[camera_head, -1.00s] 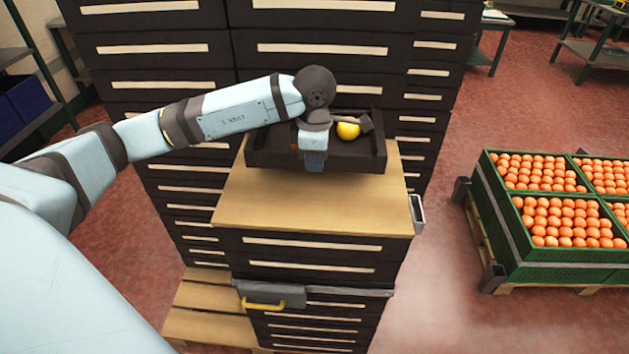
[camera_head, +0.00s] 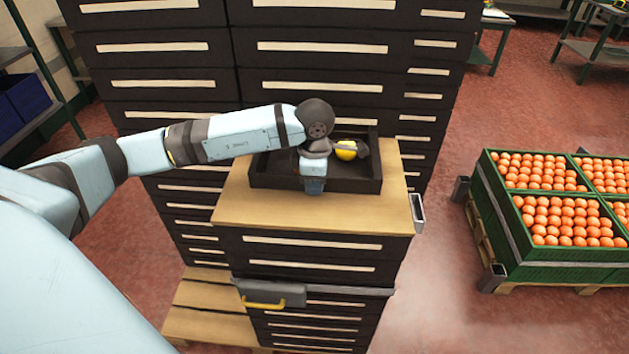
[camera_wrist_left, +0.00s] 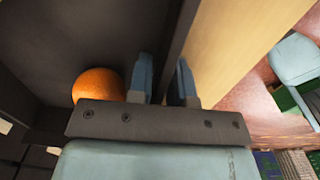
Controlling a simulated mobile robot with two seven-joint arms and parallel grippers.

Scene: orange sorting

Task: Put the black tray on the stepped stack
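The black tray (camera_head: 345,184) is a shallow open box on the light wooden top of the stepped stack (camera_head: 310,216), towards its back. It looks level and low over the wood; I cannot tell whether its whole base touches. My left gripper (camera_head: 312,186) is at the tray's near wall. In the left wrist view the fingers (camera_wrist_left: 163,85) stand on either side of the tray wall (camera_wrist_left: 180,35) and appear shut on it. An orange (camera_wrist_left: 97,84) lies inside the tray, beside the fingers. My right gripper is out of view.
A tall dark drawer cabinet (camera_head: 165,83) stands behind the stack. Green crates of oranges (camera_head: 555,271) stand on a pallet at right. A yellow round shape (camera_head: 346,150) shows beside my wrist; I cannot tell what it is. The front of the wooden top is bare.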

